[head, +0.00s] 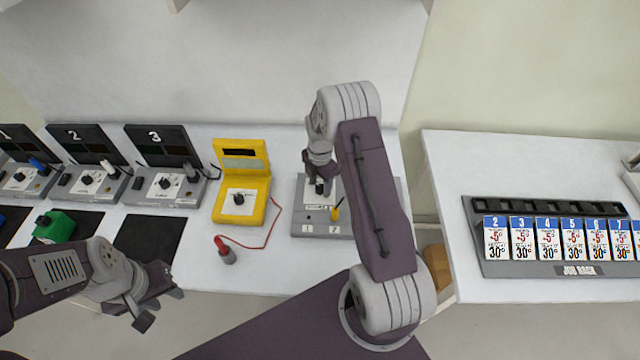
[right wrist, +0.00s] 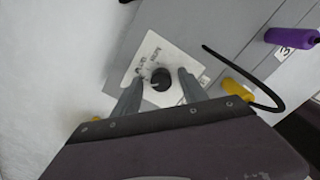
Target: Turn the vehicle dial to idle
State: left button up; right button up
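The vehicle dial (right wrist: 161,79) is a round black knob on a white plate (right wrist: 150,57) with small printed words, too small to read surely. In the head view my right gripper (head: 319,182) largely covers the dial. My left gripper (head: 160,307) is open and empty, low at the left, near the table's front edge.
A yellow tester (head: 226,208) with its own dial stands left of the grey box, its red lead and probe (head: 226,252) on the table. A yellow plug (head: 337,213) is on the grey box. Numbered stations (head: 163,188) stand further left, a job rack (head: 545,268) on the right table.

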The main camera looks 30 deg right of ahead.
aim_at(320, 186)
notch_tip(320, 186, up, 9)
jog(key=b, duration=0.1)
dwell(0.3)
